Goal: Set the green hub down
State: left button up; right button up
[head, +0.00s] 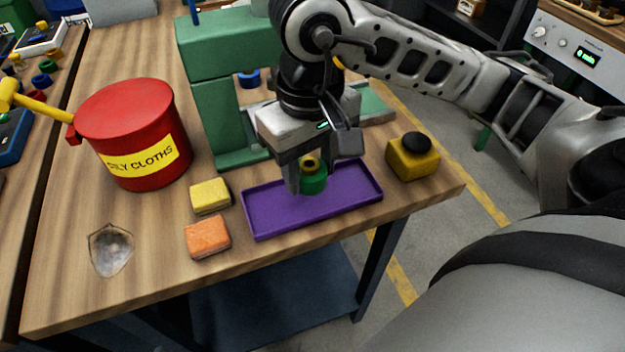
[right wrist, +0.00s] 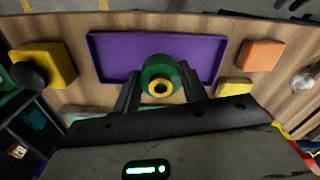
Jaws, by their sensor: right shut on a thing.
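The green hub (head: 313,181) has a yellow ring with a dark hole on top. My right gripper (head: 316,178) is shut on it, with one finger on each side. The hub is over the purple tray (head: 268,227), in the tray's middle part; I cannot tell whether it touches the tray floor. In the right wrist view the hub (right wrist: 159,80) sits between the two fingers (right wrist: 160,90), in front of the purple tray (right wrist: 112,62). My left gripper is not in view.
A yellow block with a black knob (head: 413,156) stands right of the tray, near the table edge. Yellow (head: 210,197) and orange (head: 207,238) blocks lie left of it.

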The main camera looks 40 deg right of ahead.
aim_at(312, 166)
jog(key=shift+w+d+f, duration=0.15)
jog(key=shift+d+f, duration=0.1)
jog(key=shift+f, duration=0.05)
notch_tip(312, 166, down, 2)
jog(key=shift+d+f, duration=0.1)
jog(key=shift+w+f+p, duration=0.1)
jog(key=shift+f+p, duration=0.2)
jog(key=shift+f, duration=0.35)
jog(key=o, duration=0.8)
jog(key=shift+f+b, duration=0.1)
jog(key=shift+b, duration=0.3)
jog(key=shift+c, duration=0.2)
jog(key=o, duration=0.4)
jog(key=shift+r+p, duration=0.25)
jog(key=shift+p, duration=0.05)
jog(key=shift+r, duration=0.25)
notch_tip(312, 166, up, 11)
jog(key=shift+f+p, duration=0.15)
jog(key=shift+p, duration=0.45)
jog(key=shift+r, duration=0.45)
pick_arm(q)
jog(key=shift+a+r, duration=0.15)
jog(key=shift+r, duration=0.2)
